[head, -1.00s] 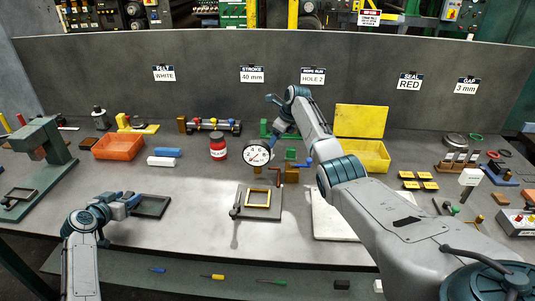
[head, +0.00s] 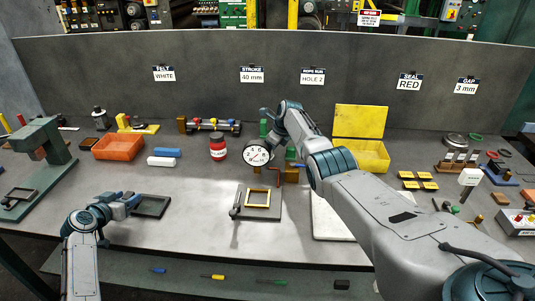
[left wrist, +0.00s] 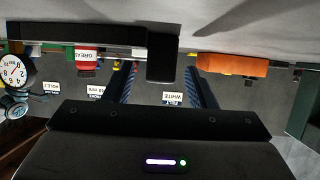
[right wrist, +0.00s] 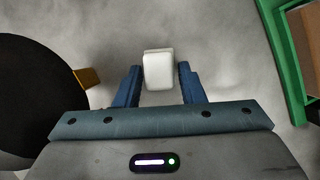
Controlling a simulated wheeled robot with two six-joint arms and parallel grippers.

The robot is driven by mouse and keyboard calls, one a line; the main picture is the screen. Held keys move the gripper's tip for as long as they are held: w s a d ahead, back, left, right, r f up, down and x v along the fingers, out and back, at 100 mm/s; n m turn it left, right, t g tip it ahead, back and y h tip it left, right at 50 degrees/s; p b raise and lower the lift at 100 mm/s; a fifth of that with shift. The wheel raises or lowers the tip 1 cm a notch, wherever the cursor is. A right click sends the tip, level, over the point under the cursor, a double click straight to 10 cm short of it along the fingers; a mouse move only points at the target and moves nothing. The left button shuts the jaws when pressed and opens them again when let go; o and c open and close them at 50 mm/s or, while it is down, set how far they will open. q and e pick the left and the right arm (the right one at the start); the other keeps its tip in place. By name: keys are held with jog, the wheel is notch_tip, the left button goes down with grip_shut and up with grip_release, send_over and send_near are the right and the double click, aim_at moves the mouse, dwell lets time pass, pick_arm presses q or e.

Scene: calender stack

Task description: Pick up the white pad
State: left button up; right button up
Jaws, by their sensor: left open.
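A small white pad (right wrist: 158,70) shows in the right wrist view, lying between the two fingertips of my right gripper (right wrist: 160,76). The fingers stand apart with a thin gap on each side, so the gripper looks open. In the head view my own arm and the dial hide this gripper's fingers and this pad. A long white bar (head: 161,161) lies in front of a blue bar (head: 167,152), left of centre. My left gripper (head: 133,200) is open and empty beside the dark tray (head: 152,206). Its two fingers (left wrist: 160,72) also show apart in the left wrist view.
A round dial (head: 257,155) stands close to my right wrist. A green frame (right wrist: 286,70) is right of the pad in the right wrist view. A red jar (head: 218,148), an orange bin (head: 118,147) and a yellow box (head: 372,157) stand around. The front left-centre table is bare.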

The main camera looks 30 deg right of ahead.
grip_shut()
notch_tip(320, 180, up, 10)
jog(key=shift+r, duration=0.1)
